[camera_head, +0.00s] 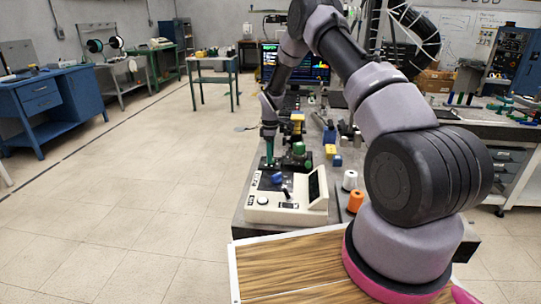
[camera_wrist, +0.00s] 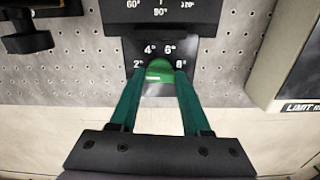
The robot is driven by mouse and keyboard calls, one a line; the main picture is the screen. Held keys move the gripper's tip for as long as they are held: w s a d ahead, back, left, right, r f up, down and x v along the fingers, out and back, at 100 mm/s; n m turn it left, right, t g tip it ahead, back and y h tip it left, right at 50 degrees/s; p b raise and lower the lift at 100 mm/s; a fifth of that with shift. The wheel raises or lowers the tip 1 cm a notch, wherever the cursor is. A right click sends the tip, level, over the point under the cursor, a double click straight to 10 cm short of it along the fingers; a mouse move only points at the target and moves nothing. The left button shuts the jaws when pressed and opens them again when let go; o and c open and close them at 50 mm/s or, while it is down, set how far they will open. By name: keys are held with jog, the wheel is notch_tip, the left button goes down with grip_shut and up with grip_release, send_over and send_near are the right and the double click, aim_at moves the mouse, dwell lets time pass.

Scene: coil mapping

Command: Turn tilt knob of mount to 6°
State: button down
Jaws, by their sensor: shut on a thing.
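The mount (camera_wrist: 160,14) is a black plate with white degree marks; 60° and 90° show at the top of the wrist view. Its tilt knob (camera_wrist: 160,72) is green and round, with marks 2°, 4°, 6° and 8° around it. My gripper (camera_wrist: 160,77) has teal fingers, one on each side of the knob, shut on it. The knob's pointer is not clear, so I cannot read its setting. In the head view my gripper (camera_head: 269,150) points down over the bench behind the cream instrument, and the knob is too small to make out there.
A cream instrument (camera_head: 262,211) with a dark screen stands in front of my gripper. Green and yellow parts stand just right of it.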

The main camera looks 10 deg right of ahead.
jog(key=m, duration=0.5)
jog(key=shift+r+m, duration=0.1)
jog(key=shift+m, duration=0.2)
jog(key=m, duration=0.5)
jog(key=shift+w, duration=0.1)
jog(key=m, duration=0.5)
jog(key=shift+m, duration=0.4)
jog(key=m, duration=0.5)
jog(key=shift+m, duration=0.3)
jog(key=shift+c, duration=1.8)
grip_release()
notch_tip(320, 180, up, 11)
